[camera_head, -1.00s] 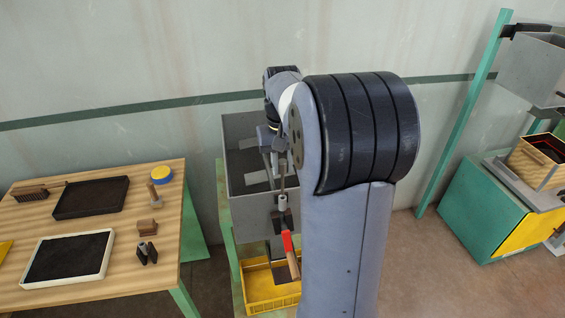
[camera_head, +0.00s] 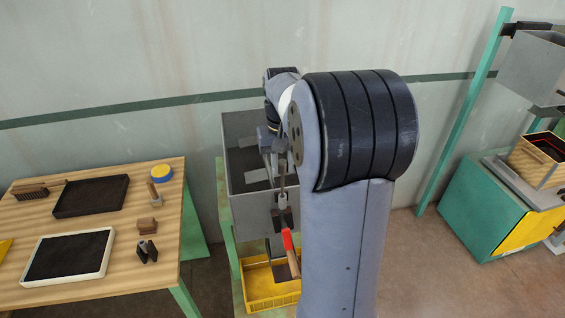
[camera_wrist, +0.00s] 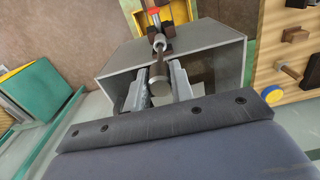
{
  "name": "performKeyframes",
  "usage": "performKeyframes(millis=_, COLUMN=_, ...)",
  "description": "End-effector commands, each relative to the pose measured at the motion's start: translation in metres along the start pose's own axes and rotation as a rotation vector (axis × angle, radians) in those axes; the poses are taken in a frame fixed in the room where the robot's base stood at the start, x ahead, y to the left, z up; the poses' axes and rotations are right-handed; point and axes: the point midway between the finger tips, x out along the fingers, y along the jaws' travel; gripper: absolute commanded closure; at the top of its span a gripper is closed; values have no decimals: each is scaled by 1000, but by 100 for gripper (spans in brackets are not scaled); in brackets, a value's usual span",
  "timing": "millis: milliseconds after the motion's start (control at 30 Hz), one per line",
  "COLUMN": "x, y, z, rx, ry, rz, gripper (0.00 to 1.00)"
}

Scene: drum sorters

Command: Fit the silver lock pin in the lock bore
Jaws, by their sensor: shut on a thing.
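My gripper (camera_wrist: 157,84) is shut on the silver lock pin (camera_wrist: 160,88), whose round head shows between the two fingers in the wrist view. Its thin shaft points away from my gripper towards the grey lock bore collar (camera_wrist: 160,42). The shaft's far end lines up with the collar and overlaps it in the picture; I cannot tell whether it is inside. In the head view the pin (camera_head: 282,178) stands near upright above the collar (camera_head: 282,203) at the front of the grey bin. My gripper (camera_head: 276,158) is partly hidden by my arm there.
The open grey bin (camera_head: 236,180) lies under my gripper. A red-tipped handle (camera_head: 288,240) and a yellow crate (camera_head: 262,290) are below the collar. A wooden table (camera_head: 120,215) with trays and small parts stands left. A green and yellow cabinet (camera_head: 482,215) stands right.

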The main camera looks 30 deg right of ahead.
Motion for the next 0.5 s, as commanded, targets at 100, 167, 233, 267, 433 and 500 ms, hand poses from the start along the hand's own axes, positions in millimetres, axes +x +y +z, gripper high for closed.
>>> performKeyframes(millis=100, x=4, y=0, z=0, rx=0, ry=0, rz=0, gripper=100)
performKeyframes(millis=167, x=5, y=0, z=0, rx=0, ry=0, rz=0, gripper=100)
performKeyframes(millis=233, x=7, y=0, z=0, rx=0, ry=-1, rz=0, gripper=100)
performKeyframes(millis=267, x=8, y=0, z=0, rx=0, ry=-1, rz=0, gripper=100)
performKeyframes(millis=433, x=12, y=0, z=0, rx=0, ry=-1, rz=0, gripper=100)
performKeyframes(millis=500, x=14, y=0, z=0, rx=0, ry=-1, rz=0, gripper=100)
